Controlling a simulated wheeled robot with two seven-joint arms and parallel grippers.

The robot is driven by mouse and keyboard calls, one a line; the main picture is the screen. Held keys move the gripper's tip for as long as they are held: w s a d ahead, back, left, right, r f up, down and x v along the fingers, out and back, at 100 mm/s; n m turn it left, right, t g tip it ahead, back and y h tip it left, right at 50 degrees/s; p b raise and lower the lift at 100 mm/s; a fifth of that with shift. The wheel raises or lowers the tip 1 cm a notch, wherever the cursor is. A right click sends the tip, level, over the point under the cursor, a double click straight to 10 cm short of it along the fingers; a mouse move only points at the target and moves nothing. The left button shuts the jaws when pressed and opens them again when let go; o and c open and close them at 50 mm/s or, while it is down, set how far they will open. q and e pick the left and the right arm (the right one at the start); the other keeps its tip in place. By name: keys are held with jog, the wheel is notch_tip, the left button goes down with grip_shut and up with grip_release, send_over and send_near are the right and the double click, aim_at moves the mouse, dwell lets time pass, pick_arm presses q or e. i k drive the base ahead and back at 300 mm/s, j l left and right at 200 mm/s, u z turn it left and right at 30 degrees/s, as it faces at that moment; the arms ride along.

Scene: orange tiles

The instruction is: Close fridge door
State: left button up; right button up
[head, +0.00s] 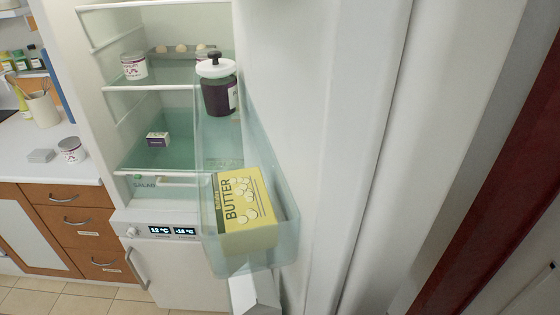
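The white fridge door (330,150) stands open and fills the middle of the head view, with its inner side and clear bins facing left. A yellow butter box (243,198) sits in the lower door bin (284,235). The fridge compartment (165,105) is open at the left, with glass shelves showing. Neither gripper can be made out. A pale angular shape (254,297) shows under the lower bin at the bottom edge; I cannot tell what it is.
A freezer door (175,270) with a handle is below the display panel (172,231). A counter with wooden drawers (75,222) stands at the left. A dark red vertical panel (500,190) is at the right.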

aim_at(359, 119)
jog(key=i+l+u, duration=0.1)
jog(key=l+u, duration=0.65)
jog(key=l, duration=0.15)
jog(key=l+u, duration=0.35)
jog(key=l, duration=0.15)
